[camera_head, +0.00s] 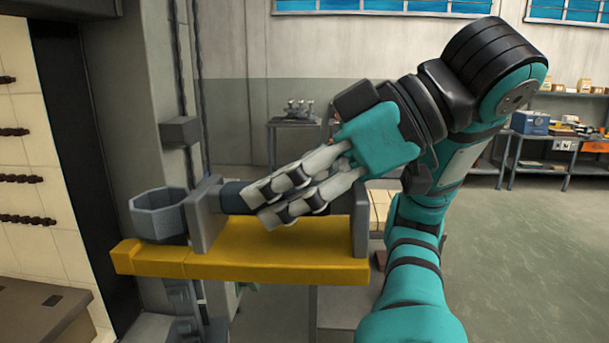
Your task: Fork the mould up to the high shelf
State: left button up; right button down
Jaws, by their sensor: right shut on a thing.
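My right gripper (252,202) reaches in from the right. Its fingers slant down to the left and are shut on the dark round handle (233,196) of a tool, probably the fork. The handle lies between two grey upright plates on a yellow ledge (260,243). The tool's prongs cannot be made out. A grey hollow, many-sided cup (158,214), perhaps the mould, is upright at the ledge's left end, just left of the left plate (206,213). I cannot tell whether it touches the tool. The high shelf cannot be made out. My left gripper is not in view.
A grey column with a small block (180,131) and dark vertical chains rises behind the cup. The right plate (360,222) stands close below my right arm. A brown box (40,312) is at lower left. Benches stand far back, with open floor (530,250) at right.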

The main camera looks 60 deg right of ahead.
jog(key=shift+w+a+r+p, duration=0.1)
jog(key=shift+w+a+p, duration=1)
jog(key=shift+w, duration=1.35)
jog(key=shift+w+a+p, duration=0.65)
jog(key=shift+w+p, duration=0.75)
jog(key=shift+w, duration=1)
jog(key=shift+w+a+r+p, duration=0.1)
jog(key=shift+w+a+p, duration=1)
jog(key=shift+w, duration=1.35)
jog(key=w+a+p, duration=0.4)
jog(key=w, duration=0.7)
jog(key=w+a+f+p, duration=0.1)
jog(key=w+a+p, duration=0.3)
jog(key=w, duration=0.7)
jog(key=shift+w+f+p, duration=0.25)
jog(key=shift+w+p, duration=0.15)
jog(key=shift+p, duration=0.2)
jog(key=shift+f, duration=0.25)
